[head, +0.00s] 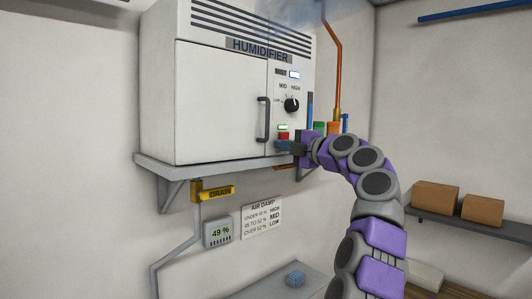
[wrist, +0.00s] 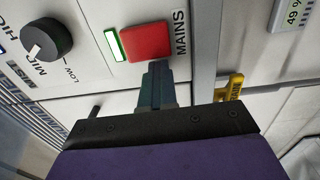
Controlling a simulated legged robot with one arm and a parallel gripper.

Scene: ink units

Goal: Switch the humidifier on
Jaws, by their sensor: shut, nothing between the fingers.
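The white humidifier (head: 215,95) stands on a wall shelf in the head view. Its red mains switch (head: 284,134) is low on the right panel, with a lit green lamp (head: 283,127) just above it. In the wrist view the red switch (wrist: 146,41) sits between the green lamp (wrist: 114,44) and the MAINS label. My gripper (head: 284,145) is shut and empty. In the wrist view its fingertips (wrist: 157,68) are at the switch's lower edge; I cannot tell whether they touch.
A grey shelf (head: 225,165) carries the humidifier. Below are a yellow drain valve (head: 213,193), a meter reading 49 % (head: 217,233) and an air damp chart (head: 262,217). Bottles and a copper pipe (head: 338,75) stand right of the unit. Vapour shows above it.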

